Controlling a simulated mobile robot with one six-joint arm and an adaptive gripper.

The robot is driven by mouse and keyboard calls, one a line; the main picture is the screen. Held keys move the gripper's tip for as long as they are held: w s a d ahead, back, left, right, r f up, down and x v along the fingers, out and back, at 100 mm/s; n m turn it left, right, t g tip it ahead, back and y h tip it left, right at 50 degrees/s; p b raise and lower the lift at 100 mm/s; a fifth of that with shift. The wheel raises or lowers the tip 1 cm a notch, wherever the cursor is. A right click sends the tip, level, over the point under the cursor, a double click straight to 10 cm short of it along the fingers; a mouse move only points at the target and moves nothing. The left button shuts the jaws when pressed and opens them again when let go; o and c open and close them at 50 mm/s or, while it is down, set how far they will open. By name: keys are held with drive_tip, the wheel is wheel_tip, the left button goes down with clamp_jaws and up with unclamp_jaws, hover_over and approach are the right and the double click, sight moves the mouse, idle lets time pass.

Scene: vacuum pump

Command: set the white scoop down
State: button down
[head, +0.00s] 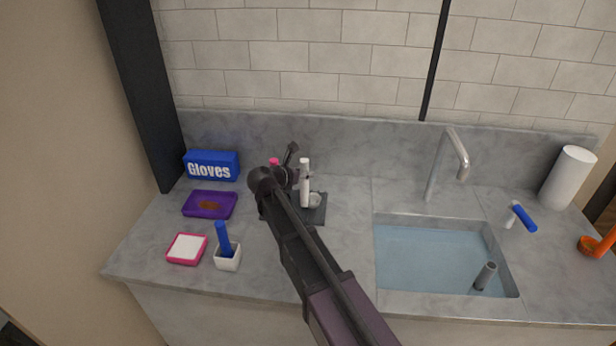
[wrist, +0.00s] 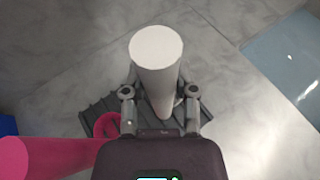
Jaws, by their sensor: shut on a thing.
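The white scoop (head: 305,178) stands handle-up over a dark grey ribbed mat (head: 318,214) behind the middle of the counter. In the wrist view its round handle end (wrist: 156,47) faces the camera, and the handle runs down between the fingers. My gripper (wrist: 160,92) is shut on the handle, with one finger on each side. My arm hides part of the scoop and mat in the head view. The scoop's lower end is mostly hidden, so I cannot tell whether it touches the mat (wrist: 90,118).
A pink-handled tool (wrist: 40,158) stands close to my gripper's left. Left on the counter are a blue glove box (head: 211,165), a purple tray (head: 209,205), a pink-rimmed dish (head: 187,249) and a white holder (head: 228,260). A water-filled sink (head: 430,255) lies right.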

drive_tip(key=shift+f, duration=0.2)
drive_tip(key=shift+c, duration=2)
unclamp_jaws()
drive_tip(key=shift+r, duration=0.1)
drive_tip(key=shift+r, duration=0.15)
drive_tip(key=p+v, duration=0.4)
drive_tip(key=v, duration=0.8)
drive_tip(key=shift+p, duration=0.3)
